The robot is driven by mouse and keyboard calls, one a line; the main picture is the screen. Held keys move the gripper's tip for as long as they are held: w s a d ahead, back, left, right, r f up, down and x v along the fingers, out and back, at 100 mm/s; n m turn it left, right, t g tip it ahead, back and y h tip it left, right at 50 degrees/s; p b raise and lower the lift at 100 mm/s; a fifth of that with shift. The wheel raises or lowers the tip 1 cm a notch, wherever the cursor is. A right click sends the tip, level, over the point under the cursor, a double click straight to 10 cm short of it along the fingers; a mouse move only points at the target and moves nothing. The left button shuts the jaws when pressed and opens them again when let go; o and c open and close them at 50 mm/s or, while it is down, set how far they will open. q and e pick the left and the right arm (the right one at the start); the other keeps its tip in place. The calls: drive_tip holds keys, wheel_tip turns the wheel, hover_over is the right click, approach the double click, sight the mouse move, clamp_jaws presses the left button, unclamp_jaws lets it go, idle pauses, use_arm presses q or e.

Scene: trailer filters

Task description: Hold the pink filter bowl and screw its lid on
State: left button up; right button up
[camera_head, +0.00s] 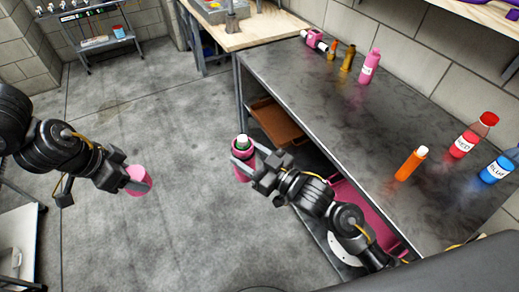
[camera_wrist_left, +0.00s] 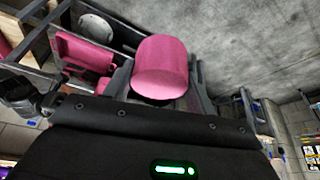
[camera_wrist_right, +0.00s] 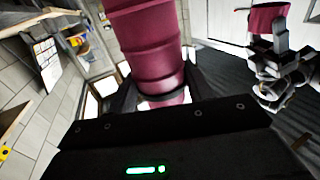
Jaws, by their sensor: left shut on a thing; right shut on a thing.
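The pink filter bowl (camera_head: 241,173) is held upright in the air by my right gripper (camera_head: 256,165), shut on its side. Its top is uncovered, with a green and white piece showing inside. In the right wrist view the ribbed bowl (camera_wrist_right: 150,40) stands between the fingers. My left gripper (camera_head: 127,181) is shut on a smooth pink cup-shaped piece (camera_head: 138,173), apparently the lid. It fills the jaws in the left wrist view (camera_wrist_left: 162,68) and shows at the upper right of the right wrist view (camera_wrist_right: 267,18). Lid and bowl are well apart.
A dark workbench (camera_head: 330,100) stands on the right. It carries a pink bottle (camera_head: 369,68), an orange bottle (camera_head: 409,165), a red bottle (camera_head: 464,143) and a blue bottle (camera_head: 496,170). A brown tray (camera_head: 278,122) is below. Open concrete floor (camera_head: 150,100) lies between and beyond my grippers.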

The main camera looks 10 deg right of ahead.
idle(0.3)
use_arm(q)
drive_tip(key=w+d+r+m+g, duration=0.2)
drive_tip(key=d+m, duration=0.2)
drive_tip(key=d, duration=0.3)
drive_tip(key=w+d+r+m+g, duration=0.1)
drive_tip(key=w+d+r+m, duration=0.15)
drive_tip(key=d+m, duration=0.3)
wheel_tip(320, 180, up, 6)
drive_tip(key=m+g, duration=0.3)
drive_tip(key=m, duration=0.4)
hover_over(242, 138)
drive_tip(key=shift+a+y, duration=0.3)
drive_tip(key=shift+a, duration=0.05)
drive_tip(key=shift+s+d+r+m, duration=0.1)
drive_tip(key=shift+d+r+m, duration=0.25)
drive_tip(key=shift+d, duration=0.1)
drive_tip(key=shift+f, duration=0.1)
drive_tip(key=shift+f, duration=1.95)
